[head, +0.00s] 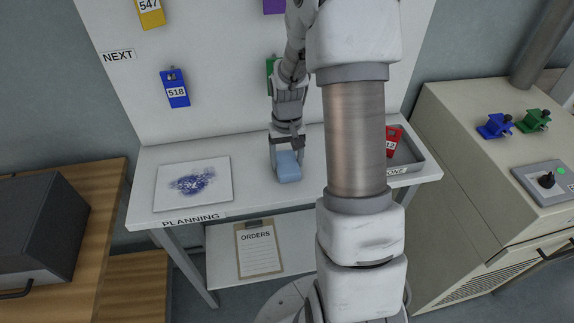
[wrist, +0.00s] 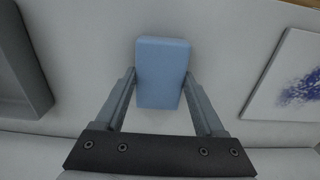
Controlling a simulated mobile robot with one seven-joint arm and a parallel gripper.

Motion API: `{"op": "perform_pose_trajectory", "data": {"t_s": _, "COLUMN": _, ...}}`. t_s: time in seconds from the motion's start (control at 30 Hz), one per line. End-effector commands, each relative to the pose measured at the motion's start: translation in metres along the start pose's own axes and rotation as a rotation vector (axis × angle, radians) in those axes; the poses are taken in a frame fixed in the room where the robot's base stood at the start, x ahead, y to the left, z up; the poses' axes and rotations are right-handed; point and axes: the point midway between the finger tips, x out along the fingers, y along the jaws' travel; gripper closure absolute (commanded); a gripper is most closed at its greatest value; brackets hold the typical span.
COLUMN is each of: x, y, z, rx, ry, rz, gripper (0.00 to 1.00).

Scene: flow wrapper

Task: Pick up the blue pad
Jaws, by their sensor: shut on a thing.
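The blue pad (head: 288,167) is a light blue rounded block at the planning table, in the middle of the head view. It also shows in the wrist view (wrist: 162,73), between the two fingers. My gripper (head: 287,157) reaches down onto it from above, and its fingers are shut on the pad's two sides. In the wrist view my gripper (wrist: 161,88) has one finger against each long side. I cannot tell whether the pad touches the table top or is slightly above it.
A white board with a blue smudge (head: 193,184) lies on the table to the left. A grey tray (head: 410,165) with a red tagged item (head: 393,140) is at the right. Tagged items, including a blue one (head: 175,88), hang on the upright panel behind. Bare table surrounds the pad.

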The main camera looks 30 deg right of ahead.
Motion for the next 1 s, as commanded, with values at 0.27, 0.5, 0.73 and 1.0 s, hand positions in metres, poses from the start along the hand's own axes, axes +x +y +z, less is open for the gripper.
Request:
{"op": "perform_pose_trajectory", "data": {"t_s": 0.27, "x": -0.001, "y": 0.000, "z": 0.000, "rx": 0.000, "ry": 0.001, "rz": 0.000, "gripper": 0.82}}
{"op": "perform_pose_trajectory", "data": {"t_s": 0.5, "x": -0.022, "y": 0.000, "z": -0.001, "rx": 0.001, "ry": 0.005, "rz": 0.000, "gripper": 0.82}}
{"op": "perform_pose_trajectory", "data": {"t_s": 0.73, "x": -0.060, "y": 0.024, "z": 0.020, "rx": 0.006, "ry": 0.003, "rz": 0.001, "gripper": 0.82}}
{"op": "perform_pose_trajectory", "data": {"t_s": 1.0, "x": -0.094, "y": 0.066, "z": 0.058, "rx": 0.004, "ry": 0.003, "rz": 0.001, "gripper": 0.82}}
